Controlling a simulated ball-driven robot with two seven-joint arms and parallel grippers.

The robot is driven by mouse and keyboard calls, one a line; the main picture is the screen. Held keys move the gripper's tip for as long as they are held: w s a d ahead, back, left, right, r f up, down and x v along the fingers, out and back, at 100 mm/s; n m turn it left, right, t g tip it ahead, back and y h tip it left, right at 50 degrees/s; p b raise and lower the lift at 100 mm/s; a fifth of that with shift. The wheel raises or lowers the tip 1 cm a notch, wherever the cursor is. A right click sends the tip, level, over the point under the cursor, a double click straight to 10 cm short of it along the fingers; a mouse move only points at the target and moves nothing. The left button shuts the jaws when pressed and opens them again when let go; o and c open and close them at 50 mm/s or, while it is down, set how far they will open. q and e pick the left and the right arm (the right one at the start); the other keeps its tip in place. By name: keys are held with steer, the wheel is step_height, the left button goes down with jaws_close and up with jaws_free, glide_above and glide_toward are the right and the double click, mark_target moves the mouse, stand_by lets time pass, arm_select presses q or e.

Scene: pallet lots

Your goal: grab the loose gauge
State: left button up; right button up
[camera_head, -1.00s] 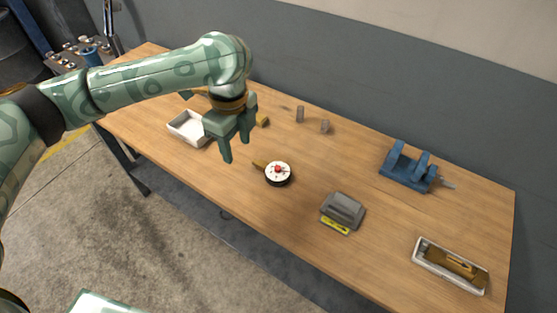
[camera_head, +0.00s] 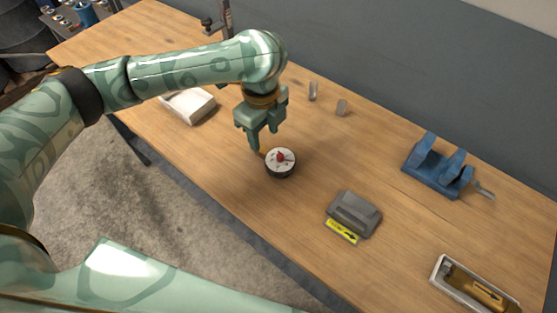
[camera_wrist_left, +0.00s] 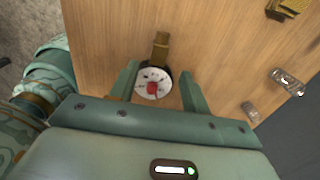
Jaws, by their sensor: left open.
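The loose gauge (camera_head: 281,160) is a round dial with a white face, a red centre and a dark rim. It lies face up on the wooden table with a brass stem at its back left. In the left wrist view the gauge (camera_wrist_left: 153,84) sits between the two fingers, with its brass stem pointing away from the palm. My left gripper (camera_head: 264,141) is open and empty, just behind and left of the gauge in the head view. The left wrist view shows its fingers (camera_wrist_left: 158,85) apart on either side of the dial. My right gripper is not in view.
A grey block with a yellow label (camera_head: 354,214) lies right of the gauge. A blue fixture (camera_head: 437,166) and a tray with a brass-coloured item (camera_head: 441,277) are further right. A white tray (camera_head: 190,107) is at left.

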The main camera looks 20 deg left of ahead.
mark_target(264, 150)
arm_select(q)
steer(key=shift+s+f+b, duration=0.1)
steer(key=shift+f+b, duration=0.2)
steer(key=shift+f, duration=0.25)
step_height(264, 150, down, 5)
steer(key=b, duration=0.3)
steer(key=shift+a+r, duration=0.1)
steer(key=shift+r, duration=0.25)
jaws_close()
